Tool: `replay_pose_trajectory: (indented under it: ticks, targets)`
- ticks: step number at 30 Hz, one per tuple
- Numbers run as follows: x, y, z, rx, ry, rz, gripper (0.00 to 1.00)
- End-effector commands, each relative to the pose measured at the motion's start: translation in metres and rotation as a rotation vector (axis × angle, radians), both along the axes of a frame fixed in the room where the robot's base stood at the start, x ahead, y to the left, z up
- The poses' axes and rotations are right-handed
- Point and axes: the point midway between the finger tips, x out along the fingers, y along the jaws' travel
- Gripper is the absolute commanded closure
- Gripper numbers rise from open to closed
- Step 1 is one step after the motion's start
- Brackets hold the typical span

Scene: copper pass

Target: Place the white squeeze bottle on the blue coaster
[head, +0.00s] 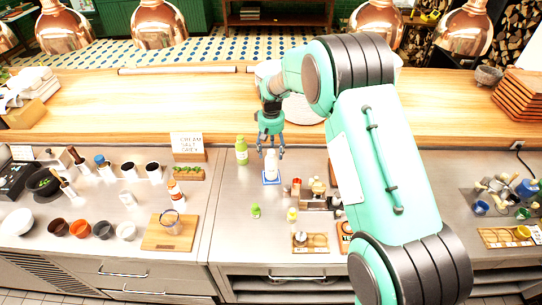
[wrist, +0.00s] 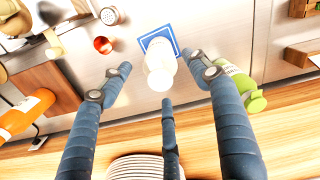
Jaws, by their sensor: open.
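The white squeeze bottle (wrist: 160,68) stands upright between the spread fingers of my gripper (wrist: 162,88) in the wrist view. Its base appears to rest on the blue coaster (wrist: 157,35), whose edges show around and beyond it. In the head view the bottle (head: 271,163) is small and partly hidden under my gripper (head: 271,148), with the coaster (head: 271,181) beneath it. My gripper is open, above and around the bottle, with gaps visible between the fingers and the bottle.
A green bottle (head: 241,151) stands just left of the coaster in the head view; it is close by a finger in the wrist view (wrist: 240,86). Several small containers and shakers (head: 313,191) crowd the right front. Bare steel counter (head: 225,215) lies at the left front.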

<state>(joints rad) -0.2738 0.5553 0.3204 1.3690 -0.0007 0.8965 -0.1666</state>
Motion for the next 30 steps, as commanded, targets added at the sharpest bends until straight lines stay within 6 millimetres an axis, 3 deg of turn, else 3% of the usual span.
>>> replay_pose_trajectory:
  ticks: [30]
  targets:
    - [-0.0008, -0.0014, 0.0082, 0.0, -0.003, -0.002, 0.39]
